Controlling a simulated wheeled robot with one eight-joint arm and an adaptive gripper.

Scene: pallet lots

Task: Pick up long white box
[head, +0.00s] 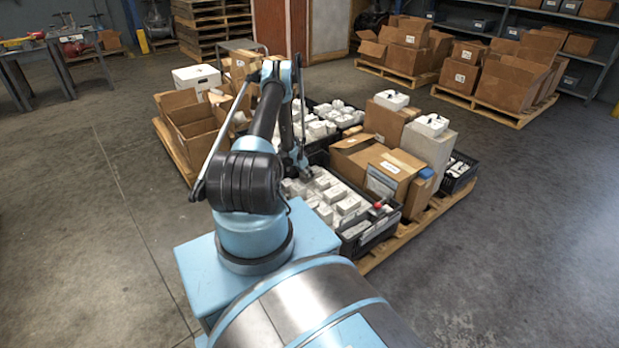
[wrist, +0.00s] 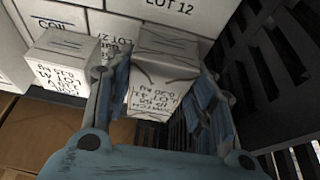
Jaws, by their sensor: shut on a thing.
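In the wrist view, my gripper (wrist: 156,84) is shut on a white box (wrist: 160,66) with black printed lettering, one finger on each side. The box is among other white boxes; I cannot tell whether it is lifted clear of them. In the head view, my gripper (head: 303,170) reaches down to a dark crate (head: 372,236) of white boxes on the pallet, and the held box cannot be made out there.
Other white printed boxes (wrist: 60,62) lie left of and behind the held one. A black slatted crate wall (wrist: 262,62) is close on the right. Brown cartons (head: 385,168) stand right of my arm. Open floor (head: 530,240) lies at the right.

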